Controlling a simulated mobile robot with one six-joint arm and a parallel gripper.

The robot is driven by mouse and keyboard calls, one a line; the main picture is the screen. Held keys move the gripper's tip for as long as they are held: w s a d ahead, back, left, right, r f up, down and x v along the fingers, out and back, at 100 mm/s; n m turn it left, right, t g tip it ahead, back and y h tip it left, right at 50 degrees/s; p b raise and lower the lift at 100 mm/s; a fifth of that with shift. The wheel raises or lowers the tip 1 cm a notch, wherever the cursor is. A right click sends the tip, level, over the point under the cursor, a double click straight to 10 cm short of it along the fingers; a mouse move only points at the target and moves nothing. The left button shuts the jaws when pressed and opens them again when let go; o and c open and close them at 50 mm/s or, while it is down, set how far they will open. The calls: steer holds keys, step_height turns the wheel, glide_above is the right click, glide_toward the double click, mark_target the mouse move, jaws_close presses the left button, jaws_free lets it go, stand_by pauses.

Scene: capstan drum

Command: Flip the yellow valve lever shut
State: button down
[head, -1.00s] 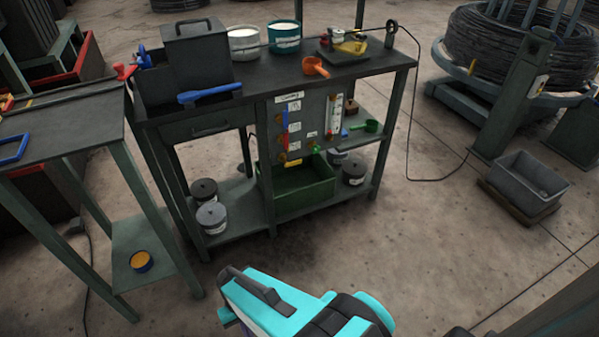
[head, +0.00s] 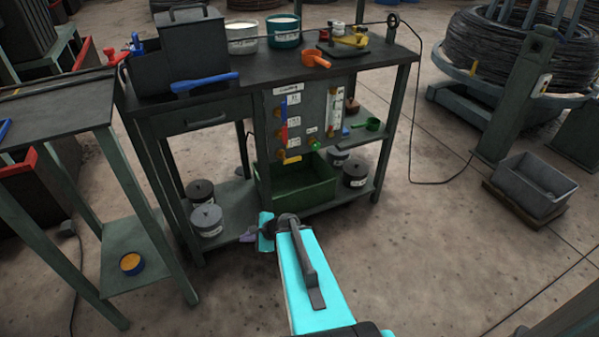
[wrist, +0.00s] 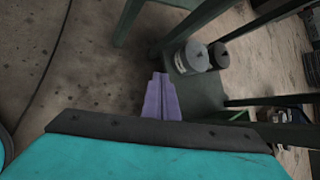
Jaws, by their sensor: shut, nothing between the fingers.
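The yellow valve lever (head: 292,160) is low on the left of the grey valve panel (head: 306,107) under the bench top. It points out sideways to the right, roughly level. A red lever (head: 283,133) and a blue lever (head: 283,107) stand upright above it. My gripper (head: 247,237) is below and left of the panel, in front of the lower shelf, apart from the lever. Its purple fingers (wrist: 160,98) are together with nothing between them in the wrist view. The yellow lever cannot be made out in the wrist view.
A green bin (head: 300,188) stands on the lower shelf under the panel. Grey tins (head: 207,221) stand at the shelf's left and also show in the wrist view (wrist: 192,58). A green knob (head: 315,144) is right of the levers. The floor before the bench is clear.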

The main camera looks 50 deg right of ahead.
steer(key=s+d+r+m+t+h+b, duration=0.1)
steer(key=d+r+m+h, duration=0.1)
steer(key=d+m, duration=0.3)
steer(key=s+d+r+m+t+h+b, duration=0.2)
steer(key=d+r+m, duration=0.3)
steer(key=d, duration=0.9)
steer(key=s+d+r+m+t+h+b, duration=0.1)
steer(key=d+r+m+h, duration=0.3)
steer(key=d, duration=0.6)
steer(key=shift+s+m+t+b, duration=0.3)
steer(key=shift+s+m+b, duration=0.1)
steer(key=shift+m, duration=0.4)
steer(key=shift+w, duration=0.1)
steer(key=w+d, duration=0.3)
steer(key=w, duration=0.5)
steer(key=shift+w+d+r, duration=0.3)
steer(key=shift+s+d+h, duration=0.15)
steer(key=shift+h, duration=0.15)
